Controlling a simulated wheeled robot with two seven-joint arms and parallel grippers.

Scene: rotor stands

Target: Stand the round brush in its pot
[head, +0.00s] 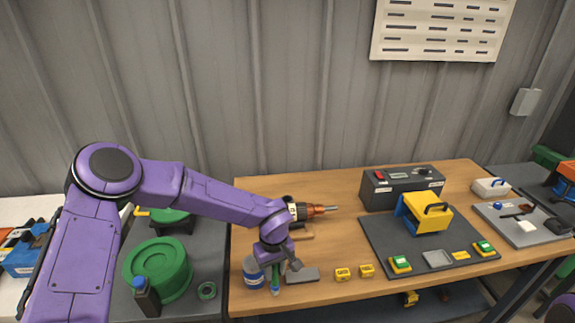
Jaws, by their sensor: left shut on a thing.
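My left gripper (285,262) points down over the front left of the wooden bench, shut on a slim green item (275,281) that looks like the round brush. The item hangs roughly upright, and the gripper hides its upper part. Just left of it stands a round blue and white container (251,273), which may be the pot. The brush shows beside the container; whether they touch I cannot tell. My right gripper is out of view.
A grey block (302,275) and two yellow blocks (343,274) lie to the right. An orange-tipped tool (315,210) lies behind my wrist. A dark mat (385,243) carries a yellow-blue device (427,215). A green drum (158,268) stands on the left bench.

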